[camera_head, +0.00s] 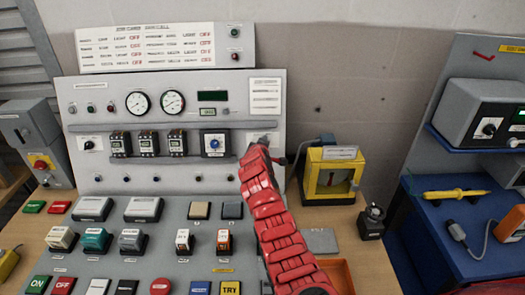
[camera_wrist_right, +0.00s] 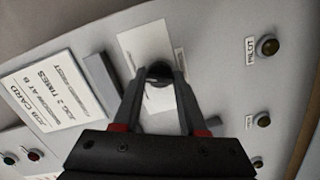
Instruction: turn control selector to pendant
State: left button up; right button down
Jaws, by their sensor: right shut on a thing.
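A black selector knob (camera_wrist_right: 159,69) sits on a white plate (camera_wrist_right: 142,42) on the grey panel in the right wrist view. My right gripper (camera_wrist_right: 160,78) is shut on this knob, one finger on each side. The fingers hide much of the knob, and I cannot read its plate or its pointer position. In the head view my red right arm reaches up to the panel's right side, and the right gripper (camera_head: 262,146) covers the knob there. My left gripper is not in view.
Pilot lamps (camera_wrist_right: 267,47) line the panel beside the plate. A blue knob (camera_head: 214,143) and several breakers (camera_head: 148,143) lie left of the gripper. A yellow box (camera_head: 329,174) stands to the right. Switch blocks and tags cover the sloped desk below.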

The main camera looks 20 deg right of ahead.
jog(key=shift+f+m+g+y+b, duration=0.1)
jog(key=shift+m+g+y+b, duration=0.2)
jog(key=shift+m+b, duration=1.6)
jog(key=shift+c, duration=2.3)
grip_release()
jog(key=b+v, duration=0.4)
jog(key=v, duration=1.3)
jog(key=shift+s, duration=0.2)
